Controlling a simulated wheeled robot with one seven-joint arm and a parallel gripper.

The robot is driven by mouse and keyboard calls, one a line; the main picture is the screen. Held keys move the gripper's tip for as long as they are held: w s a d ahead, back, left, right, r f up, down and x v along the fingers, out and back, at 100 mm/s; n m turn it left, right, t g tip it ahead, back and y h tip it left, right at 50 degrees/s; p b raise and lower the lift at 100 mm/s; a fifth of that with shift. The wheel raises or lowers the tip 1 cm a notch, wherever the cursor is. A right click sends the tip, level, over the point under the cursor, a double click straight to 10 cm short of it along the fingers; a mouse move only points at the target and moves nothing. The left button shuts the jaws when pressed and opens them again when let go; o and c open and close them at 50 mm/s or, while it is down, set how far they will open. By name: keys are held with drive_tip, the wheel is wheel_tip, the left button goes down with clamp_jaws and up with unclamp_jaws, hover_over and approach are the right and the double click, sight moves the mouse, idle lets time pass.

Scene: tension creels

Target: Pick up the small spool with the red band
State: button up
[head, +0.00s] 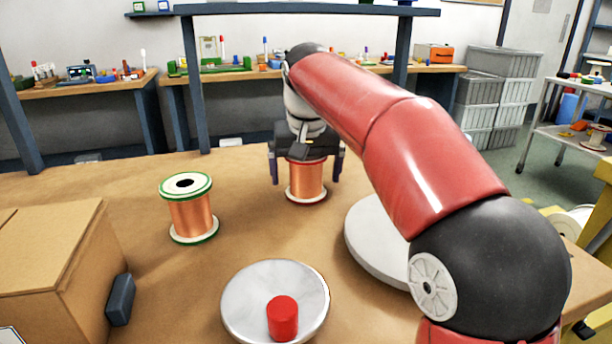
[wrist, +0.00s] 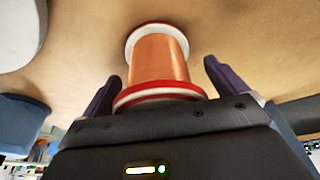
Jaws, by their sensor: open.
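The small spool with the red band (head: 306,182) stands upright on the table, wound with copper wire. In the head view my gripper (head: 306,176) is over it, with one finger on each side. In the wrist view the spool (wrist: 160,58) shows between the two dark fingers of my gripper (wrist: 160,78), its near red-rimmed flange close to the palm. The fingers are open, with gaps on both sides of the spool. In the head view my gripper hides the spool's top.
A green-banded copper spool (head: 190,215) stands to the left. A round silver plate (head: 245,302) with a red cylinder (head: 283,318) is in front. A pale disc (head: 372,245) lies under my arm. A cardboard box (head: 50,262) and a dark blue block (head: 120,299) are at left.

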drive_tip(key=shift+c, duration=0.5)
drive_tip(key=c, duration=1.2)
drive_tip(key=shift+c, duration=0.5)
drive_tip(key=shift+r, duration=0.2)
